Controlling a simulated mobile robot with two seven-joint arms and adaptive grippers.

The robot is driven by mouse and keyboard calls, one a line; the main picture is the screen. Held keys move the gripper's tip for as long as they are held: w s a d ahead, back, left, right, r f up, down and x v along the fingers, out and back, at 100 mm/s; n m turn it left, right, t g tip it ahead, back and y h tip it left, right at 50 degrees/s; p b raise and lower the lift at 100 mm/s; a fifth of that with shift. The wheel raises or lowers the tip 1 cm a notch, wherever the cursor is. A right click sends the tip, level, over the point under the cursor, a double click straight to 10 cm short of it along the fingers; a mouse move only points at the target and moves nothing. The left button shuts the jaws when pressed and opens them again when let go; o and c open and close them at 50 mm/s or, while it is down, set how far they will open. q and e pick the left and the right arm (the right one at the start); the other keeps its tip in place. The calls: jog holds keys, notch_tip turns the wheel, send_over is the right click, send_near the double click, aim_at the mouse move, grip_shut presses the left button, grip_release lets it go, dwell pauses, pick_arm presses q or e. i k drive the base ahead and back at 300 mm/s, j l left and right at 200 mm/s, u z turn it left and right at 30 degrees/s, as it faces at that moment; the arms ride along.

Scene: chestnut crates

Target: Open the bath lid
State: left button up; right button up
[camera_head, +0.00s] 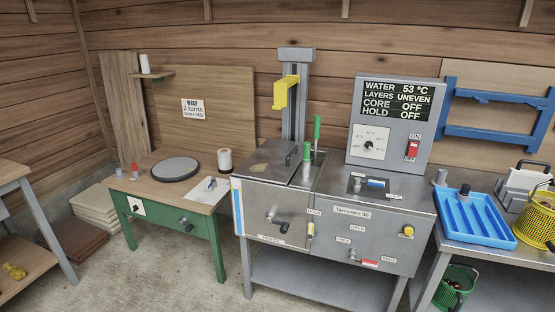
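The steel bath (262,205) stands in the middle of the head view. A flat steel lid (268,163) with a brownish patch lies level over its top, so it looks shut and the inside is hidden. A dark bar handle (292,157) shows near the lid's right side. Neither of my grippers is in view.
A grey post with a yellow arm (285,92) rises behind the bath. Upright green handles (317,127) stand beside the lid. A control panel (391,125) reads 53 °C. A green table (165,200) is at left; a blue tray (472,218) is at right.

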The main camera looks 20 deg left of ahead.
aim_at(276, 161)
jog(key=i+j+z, duration=0.1)
jog(key=j, duration=0.2)
jog(key=i+j, duration=0.2)
jog(key=j, duration=0.15)
jog(key=i+j+z, duration=0.25)
jog(key=j, duration=0.4)
jog(key=i, duration=0.05)
